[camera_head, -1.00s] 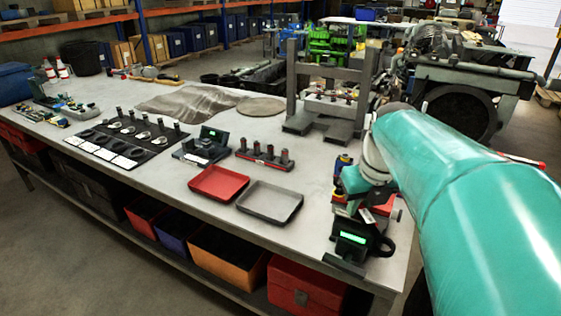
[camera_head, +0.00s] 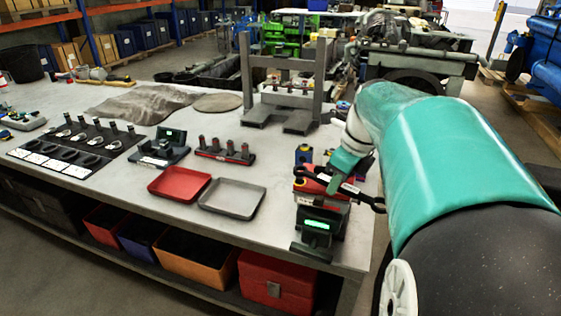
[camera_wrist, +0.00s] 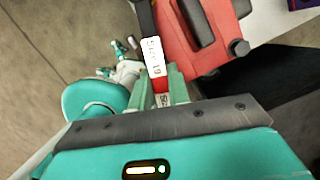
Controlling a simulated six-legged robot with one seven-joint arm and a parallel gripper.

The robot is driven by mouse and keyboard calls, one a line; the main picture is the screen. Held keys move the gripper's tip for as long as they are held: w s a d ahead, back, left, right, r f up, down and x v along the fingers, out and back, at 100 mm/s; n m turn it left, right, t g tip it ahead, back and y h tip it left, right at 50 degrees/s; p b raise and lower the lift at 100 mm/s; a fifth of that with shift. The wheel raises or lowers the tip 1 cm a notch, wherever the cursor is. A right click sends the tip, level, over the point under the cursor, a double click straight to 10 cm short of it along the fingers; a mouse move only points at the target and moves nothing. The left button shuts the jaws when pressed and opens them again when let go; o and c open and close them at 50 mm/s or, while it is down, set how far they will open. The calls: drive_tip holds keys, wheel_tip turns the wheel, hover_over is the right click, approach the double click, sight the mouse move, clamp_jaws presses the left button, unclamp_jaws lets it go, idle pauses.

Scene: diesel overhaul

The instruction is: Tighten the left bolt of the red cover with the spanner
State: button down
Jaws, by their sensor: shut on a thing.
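My gripper (camera_head: 340,180) is shut on the dark spanner (camera_head: 366,199) at the near right end of the bench. In the head view the spanner slants across the front of the gripper, one end near a red part (camera_head: 309,186), which looks like the red cover. The left bolt cannot be made out, nor whether the spanner touches the cover.
A device with a green display (camera_head: 318,226) stands in front of the red part. A red tray (camera_head: 180,184) and a grey tray (camera_head: 231,199) lie to its left. A grey press frame (camera_head: 290,85) stands behind. The bench edge is close on the right.

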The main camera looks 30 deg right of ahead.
drive_tip(key=shift+d, duration=0.15)
drive_tip(key=d+n, duration=0.1)
drive_tip(key=w+d+n, duration=0.1)
drive_tip(key=n, duration=0.1)
drive_tip(key=shift+w+d+n+y, duration=0.2)
drive_tip(key=shift+w+n+y, duration=0.1)
drive_tip(key=shift+y, duration=0.1)
drive_tip(key=shift+f, duration=0.15)
idle(0.9)
drive_tip(key=shift+f, duration=0.15)
drive_tip(key=shift+f, duration=0.5)
drive_tip(key=a+m, duration=0.1)
drive_tip(key=s+a+m, duration=0.1)
drive_tip(key=shift+s+a+m+h, duration=0.15)
drive_tip(key=shift+s+m+h, duration=0.15)
drive_tip(key=shift+m, duration=0.1)
drive_tip(key=shift+a+m, duration=0.1)
drive_tip(key=shift+m, duration=0.2)
